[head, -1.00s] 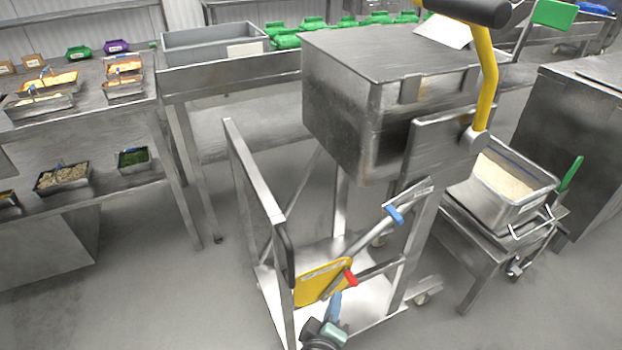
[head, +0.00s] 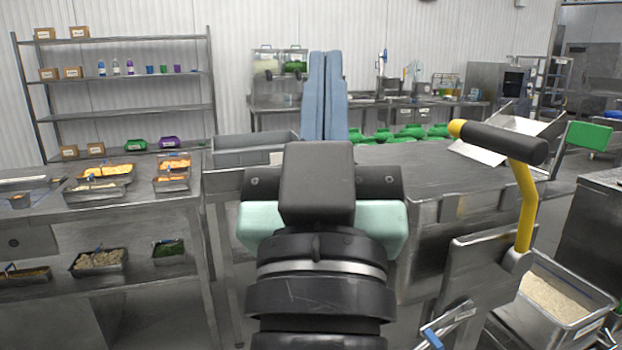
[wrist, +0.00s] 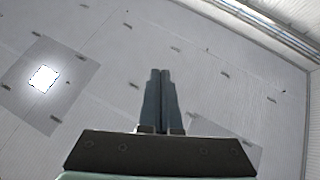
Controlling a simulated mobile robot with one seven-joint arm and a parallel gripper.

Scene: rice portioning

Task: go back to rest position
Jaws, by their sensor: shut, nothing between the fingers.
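My gripper (head: 325,75) stands upright in the middle of the head view, its two blue-grey fingers pointing up. The fingers lie side by side, shut, with nothing between them. In the wrist view my gripper (wrist: 160,85) is also shut and empty, against a pale panelled ceiling with a bright square light (wrist: 43,78). It touches nothing that I can see. My wrist and gripper body hide part of the steel table and bench behind them.
A steel machine (head: 440,165) with a yellow-and-black handle (head: 525,200) stands at right. A rice bin (head: 567,294) is at lower right. Food trays (head: 97,190) sit on the left table. A grey tub (head: 250,157) and green packs (head: 415,131) are behind. A shelf rack (head: 120,115) stands back left.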

